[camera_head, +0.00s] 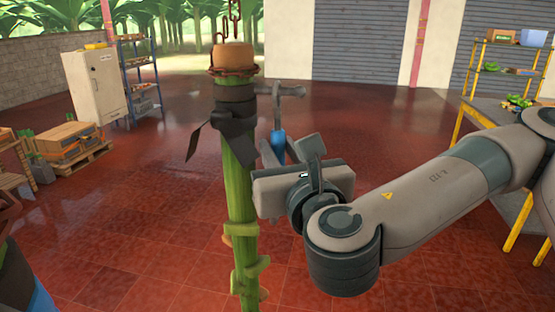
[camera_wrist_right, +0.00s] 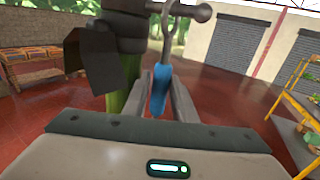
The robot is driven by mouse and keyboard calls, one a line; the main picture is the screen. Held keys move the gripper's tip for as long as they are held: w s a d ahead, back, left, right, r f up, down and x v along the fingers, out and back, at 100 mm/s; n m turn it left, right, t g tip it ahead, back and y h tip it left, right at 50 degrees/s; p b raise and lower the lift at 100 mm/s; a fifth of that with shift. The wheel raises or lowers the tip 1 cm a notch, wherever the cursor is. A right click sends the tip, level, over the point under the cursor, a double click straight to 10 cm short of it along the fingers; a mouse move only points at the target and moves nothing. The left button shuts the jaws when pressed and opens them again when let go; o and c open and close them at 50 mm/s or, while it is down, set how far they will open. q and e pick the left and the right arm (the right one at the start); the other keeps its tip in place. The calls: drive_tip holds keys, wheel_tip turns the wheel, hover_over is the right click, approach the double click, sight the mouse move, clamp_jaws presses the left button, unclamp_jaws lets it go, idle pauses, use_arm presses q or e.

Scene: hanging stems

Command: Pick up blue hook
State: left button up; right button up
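The blue hook has a blue handle (camera_head: 278,145) and a grey metal upper part. It hangs upright beside the black band on the green stem (camera_head: 238,175). My right gripper (camera_head: 284,153) is at the handle, with one finger on each side of it. In the right wrist view the blue handle (camera_wrist_right: 158,88) stands between the two fingertips of my right gripper (camera_wrist_right: 162,98). A narrow gap shows at the right finger, so the gripper looks open around the handle. The hook's top reaches toward the band. My left gripper is not in view.
The stem hangs from a chain (camera_head: 235,15) close left of my right gripper, with a loose black flap (camera_head: 203,135). A yellow-framed table (camera_head: 490,112) stands at the right. Pallets with boxes (camera_head: 68,142) and a shelf (camera_head: 140,80) are at the left. The red floor is open.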

sight(274, 140)
drive_tip(key=shift+w+a+r+p, duration=0.1)
drive_tip(key=shift+w+p, duration=0.35)
drive_tip(key=shift+w, duration=0.1)
drive_tip(key=p+x, duration=0.1)
drive_tip(key=x, duration=0.2)
drive_tip(key=shift+w+a+f+p, duration=0.1)
drive_tip(key=shift+w+f+p, duration=0.15)
drive_tip(key=shift+w, duration=0.3)
drive_tip(key=shift+r, duration=0.1)
clamp_jaws()
